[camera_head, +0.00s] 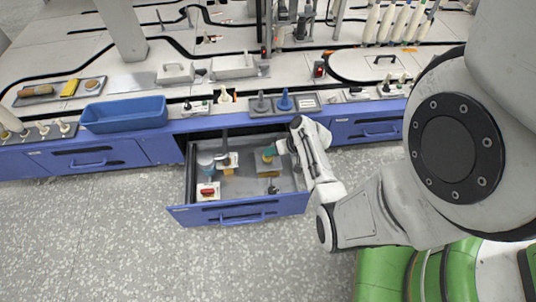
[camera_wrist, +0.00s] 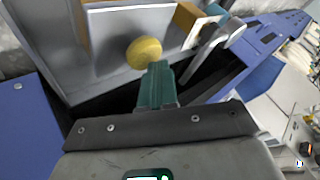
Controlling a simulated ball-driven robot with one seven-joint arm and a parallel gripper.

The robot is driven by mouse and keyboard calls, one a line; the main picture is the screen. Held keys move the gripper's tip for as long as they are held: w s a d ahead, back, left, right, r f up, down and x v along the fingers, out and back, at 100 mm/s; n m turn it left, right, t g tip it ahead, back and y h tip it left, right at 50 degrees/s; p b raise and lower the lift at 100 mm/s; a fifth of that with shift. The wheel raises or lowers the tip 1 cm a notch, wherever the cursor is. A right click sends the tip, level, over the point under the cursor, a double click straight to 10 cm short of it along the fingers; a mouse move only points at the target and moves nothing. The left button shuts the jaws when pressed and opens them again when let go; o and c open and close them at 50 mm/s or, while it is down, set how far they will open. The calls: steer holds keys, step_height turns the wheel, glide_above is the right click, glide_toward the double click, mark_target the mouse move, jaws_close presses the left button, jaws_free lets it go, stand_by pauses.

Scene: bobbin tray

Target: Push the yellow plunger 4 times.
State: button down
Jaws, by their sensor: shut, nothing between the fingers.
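The yellow plunger shows as a round yellow knob (camera_wrist: 144,53) in the wrist view, in front of a grey surface. In the head view, it is a small yellow spot (camera_head: 266,158) in the open drawer, mostly hidden by my fingertips. My gripper has teal fingers (camera_wrist: 157,72) that are shut with nothing between them. In the wrist view, the fingertips are right beside the knob at its lower right; I cannot tell whether they touch it. In the head view, my gripper (camera_head: 273,151) reaches into the drawer from the right.
The blue drawer (camera_head: 238,212) is pulled out, with walls around my gripper. It also holds a red control on a white plate (camera_head: 208,192) and a grey-blue cup (camera_head: 206,161). A blue bin (camera_head: 124,114) and several fixtures stand on the bench above. The floor in front is clear.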

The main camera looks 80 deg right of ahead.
steer(key=shift+f, duration=0.3)
stand_by(0.4)
steer(key=shift+r+p, duration=1.2)
steer(key=shift+r, duration=0.25)
steer(key=shift+r, duration=0.15)
step_height(320, 180, up, 5)
steer(key=p, duration=0.4)
steer(key=shift+p, duration=0.3)
stand_by(1.6)
